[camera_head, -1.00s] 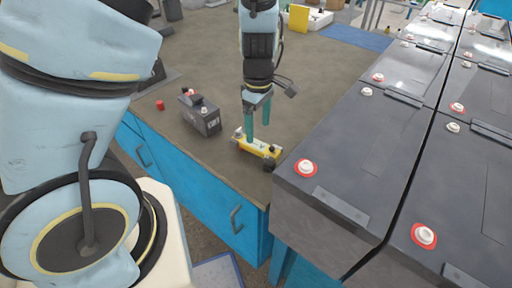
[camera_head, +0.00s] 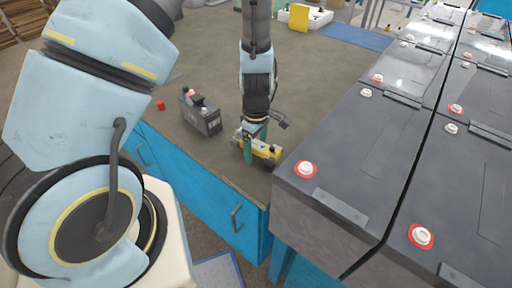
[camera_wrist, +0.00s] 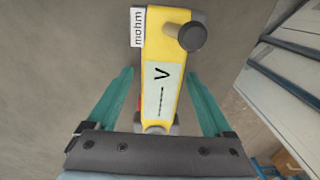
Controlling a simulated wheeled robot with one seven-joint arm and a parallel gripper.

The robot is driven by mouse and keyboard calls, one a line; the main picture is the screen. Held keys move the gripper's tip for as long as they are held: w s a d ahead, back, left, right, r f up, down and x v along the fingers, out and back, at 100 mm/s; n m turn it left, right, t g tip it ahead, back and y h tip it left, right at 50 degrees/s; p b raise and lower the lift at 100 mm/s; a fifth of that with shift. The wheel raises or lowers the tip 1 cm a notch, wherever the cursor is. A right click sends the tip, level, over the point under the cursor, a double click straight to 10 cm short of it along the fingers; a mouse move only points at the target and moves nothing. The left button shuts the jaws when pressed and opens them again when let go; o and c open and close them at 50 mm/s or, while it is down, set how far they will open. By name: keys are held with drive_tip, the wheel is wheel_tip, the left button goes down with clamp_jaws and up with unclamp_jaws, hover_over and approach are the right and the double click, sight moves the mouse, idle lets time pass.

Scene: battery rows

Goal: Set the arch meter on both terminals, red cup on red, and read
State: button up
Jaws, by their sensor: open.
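The yellow arch meter (camera_head: 266,149) lies on the bench near its front right corner. In the wrist view the meter (camera_wrist: 178,50) shows a pale face with a "V" and a line, a "mohm" tag, and a dark grey round knob or cup at its far end. My gripper (camera_head: 250,152) is down at the meter. In the wrist view its teal fingers (camera_wrist: 158,105) stand open on either side of the meter, with gaps visible. Large grey batteries (camera_head: 340,150) at the right carry terminals, some with red rings (camera_head: 306,169) and some plain white (camera_head: 366,93).
A small dark battery-like box (camera_head: 200,112) stands on the bench (camera_head: 310,70) left of my gripper, with a small red cap (camera_head: 161,105) beside it. A yellow block (camera_head: 299,17) and white tray are at the back. The bench middle is clear.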

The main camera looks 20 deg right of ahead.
drive_tip(key=shift+f, duration=0.25)
idle(0.4)
clamp_jaws()
idle(0.7)
